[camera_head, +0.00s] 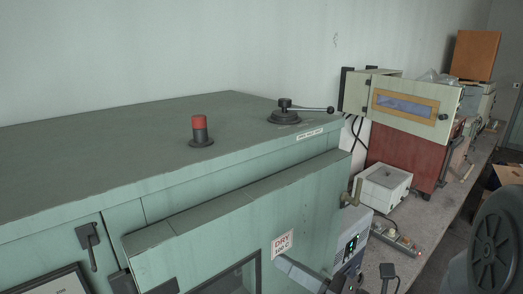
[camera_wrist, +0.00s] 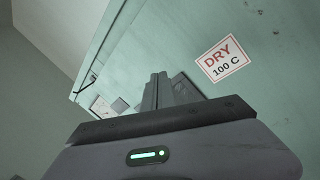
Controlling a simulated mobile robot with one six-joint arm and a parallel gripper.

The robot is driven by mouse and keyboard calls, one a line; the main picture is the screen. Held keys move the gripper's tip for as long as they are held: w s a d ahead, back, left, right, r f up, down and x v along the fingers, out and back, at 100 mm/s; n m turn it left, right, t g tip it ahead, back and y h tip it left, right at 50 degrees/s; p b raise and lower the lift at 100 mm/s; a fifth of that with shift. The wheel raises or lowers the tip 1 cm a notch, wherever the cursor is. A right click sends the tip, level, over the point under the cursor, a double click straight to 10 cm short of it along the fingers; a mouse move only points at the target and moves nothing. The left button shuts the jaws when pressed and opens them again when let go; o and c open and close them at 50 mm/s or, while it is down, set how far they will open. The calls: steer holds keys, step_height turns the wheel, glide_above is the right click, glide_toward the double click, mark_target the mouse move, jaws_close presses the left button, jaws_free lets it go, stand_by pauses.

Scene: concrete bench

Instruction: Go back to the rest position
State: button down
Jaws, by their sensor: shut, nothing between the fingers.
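My gripper (camera_wrist: 168,88) shows in the wrist view with its two grey fingers together and nothing between them. It is in front of the pale green oven door (camera_wrist: 270,90), whose white label reading "DRY 100 C" (camera_wrist: 222,59) is to the right of the fingers. In the head view the same label (camera_head: 282,243) is on the front of the green oven (camera_head: 190,215). A grey bar-like part at the bottom of that view, just below the label, may be my gripper, but I cannot tell for sure.
A red-topped knob (camera_head: 200,130) and a black lever (camera_head: 287,112) stand on the oven top. To the right, the concrete bench (camera_head: 440,215) holds a white box (camera_head: 383,187), a power strip (camera_head: 397,240), a red-brown cabinet (camera_head: 405,155) and a beige instrument (camera_head: 400,103).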

steer(key=s+a+f+n+g+h+b, duration=0.1)
steer(key=s+a+f+n+g+b, duration=0.85)
steer(key=s+f+n, duration=0.4)
steer(key=s+d+f+n+g+h+b, duration=0.1)
steer(key=s+f+n+g+h+b, duration=0.25)
steer(key=f, duration=0.65)
steer(key=w+d+f+n+t+h+b, duration=0.2)
steer(key=d+f+n+t+h+b, duration=0.4)
steer(key=b, duration=0.6)
steer(key=d+f+n+h, duration=0.2)
steer(key=d+n+h, duration=0.1)
steer(key=d+n, duration=0.1)
steer(key=shift+d+n+t, duration=0.25)
steer(key=shift+n+t, duration=0.05)
